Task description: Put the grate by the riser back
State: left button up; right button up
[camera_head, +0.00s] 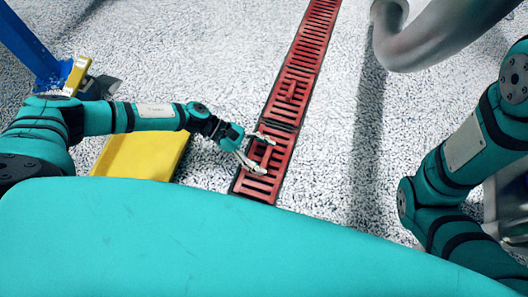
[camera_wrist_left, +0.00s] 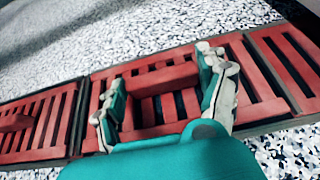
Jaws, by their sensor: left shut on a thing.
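A red slatted grate (camera_head: 255,185) lies in line with the floor drain channel, at its near end in the head view. It also shows in the left wrist view (camera_wrist_left: 262,88), with a raised red handle bar (camera_wrist_left: 162,80) across its middle. My left gripper (camera_head: 264,155) is over the grate, its two fingers shut on the handle bar from its two ends. The grate looks about level with the channel; I cannot tell whether it is fully seated. A thick grey pipe (camera_head: 430,40), perhaps the riser, stands at the upper right. My right gripper is out of view.
More red grates (camera_head: 290,88) run up the channel, the nearest with its own handle. A yellow flat object (camera_head: 140,155) lies left of the channel. A blue post (camera_head: 35,45) stands at upper left. The speckled floor right of the channel is clear.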

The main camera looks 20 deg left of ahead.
pick_arm(q)
jog(key=o, duration=1.6)
jog(key=shift+f, duration=0.1)
jog(key=shift+a+r, duration=0.1)
jog(key=shift+r, duration=0.2)
jog(key=p+v, duration=0.5)
jog(key=v, duration=0.5)
jog(key=shift+a+r, duration=0.15)
jog(key=shift+a, duration=0.2)
jog(key=shift+a+r, duration=0.2)
jog(key=shift+a, duration=0.3)
